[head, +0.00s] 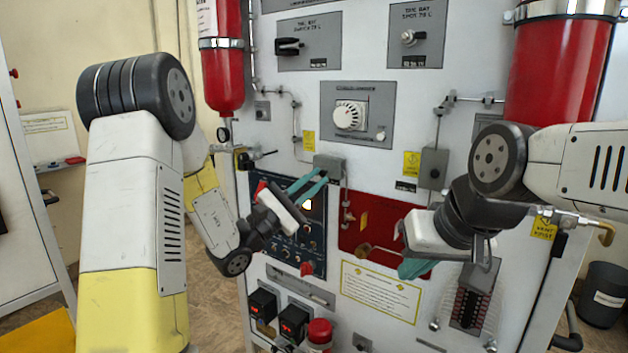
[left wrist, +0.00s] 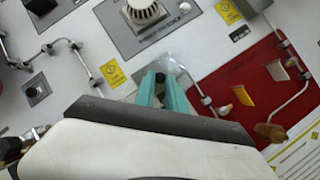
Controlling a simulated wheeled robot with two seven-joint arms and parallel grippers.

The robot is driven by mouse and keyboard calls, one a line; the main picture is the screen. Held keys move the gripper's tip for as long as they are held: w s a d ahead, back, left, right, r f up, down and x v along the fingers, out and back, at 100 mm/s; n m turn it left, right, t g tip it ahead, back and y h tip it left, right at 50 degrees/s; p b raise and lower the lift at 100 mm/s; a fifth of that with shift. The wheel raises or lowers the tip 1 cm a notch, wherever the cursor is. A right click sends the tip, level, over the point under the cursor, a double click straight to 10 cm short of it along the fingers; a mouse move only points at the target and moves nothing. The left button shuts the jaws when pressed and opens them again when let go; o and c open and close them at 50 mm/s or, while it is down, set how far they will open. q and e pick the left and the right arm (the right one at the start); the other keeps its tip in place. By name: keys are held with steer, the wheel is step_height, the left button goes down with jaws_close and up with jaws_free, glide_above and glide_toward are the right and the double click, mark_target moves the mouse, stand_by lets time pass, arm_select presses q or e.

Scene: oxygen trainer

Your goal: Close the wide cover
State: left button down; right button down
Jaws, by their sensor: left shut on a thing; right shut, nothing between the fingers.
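My left gripper (head: 312,182) reaches the panel, its teal fingers at a small grey box (head: 326,163) left of the red recessed panel (head: 372,226). In the left wrist view the fingers (left wrist: 162,90) close on a small dark piece (left wrist: 160,78) in front of a pale, rounded box face (left wrist: 150,69). I cannot tell for sure whether this piece belongs to the wide cover; no other part is clearly a wide cover. My right gripper (head: 414,268) is shut and empty, in front of the red panel's lower right edge.
A blue panel with knobs (head: 300,235) lies behind my left gripper. A white dial (head: 350,116) is above the grey box. Thin pipes run beside the box, and a red cylinder (head: 560,70) hangs at upper right. A yellow-bordered label (head: 380,291) is below.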

arm_select(q)
steer(key=shift+d, duration=0.1)
stand_by(0.3)
steer(key=c, duration=1.4)
jaws_free()
steer(key=shift+f, duration=0.1)
steer(key=v, duration=0.7)
steer(key=shift+s+a+f, duration=0.15)
steer(key=shift+s+a, duration=0.05)
steer(key=shift+a, duration=0.1)
